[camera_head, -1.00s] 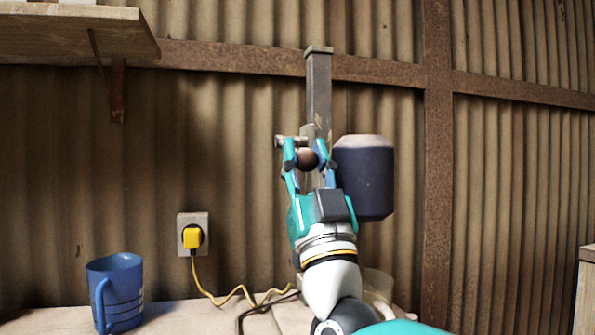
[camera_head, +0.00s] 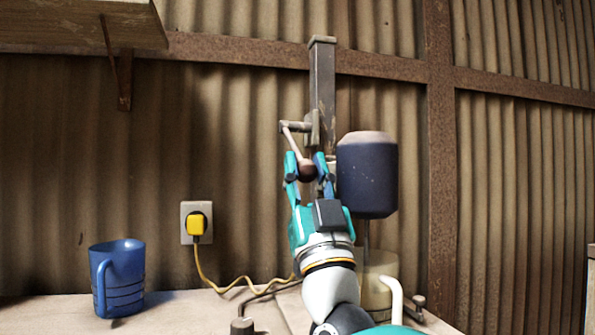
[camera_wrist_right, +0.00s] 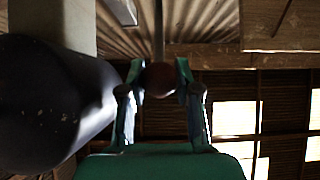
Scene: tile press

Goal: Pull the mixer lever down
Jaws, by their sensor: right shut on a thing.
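The mixer has an upright post (camera_head: 322,95) and a dark motor housing (camera_head: 367,175). Its lever (camera_head: 295,140) is a thin rod running from a pivot on the post down to a dark round knob (camera_head: 308,170). My right gripper (camera_head: 307,176) is shut on the knob, with a finger on each side of it. The right wrist view also shows the knob (camera_wrist_right: 159,80) between the fingertips, with the rod rising from it and the housing (camera_wrist_right: 55,105) at the left. My left gripper is not in view.
A pale container (camera_head: 376,285) with a handle stands under the motor housing. A blue mug (camera_head: 118,278) stands at the left on the worktop. A yellow plug (camera_head: 195,224) sits in the wall socket, its cord running to the right. A wooden shelf (camera_head: 75,25) hangs at the upper left.

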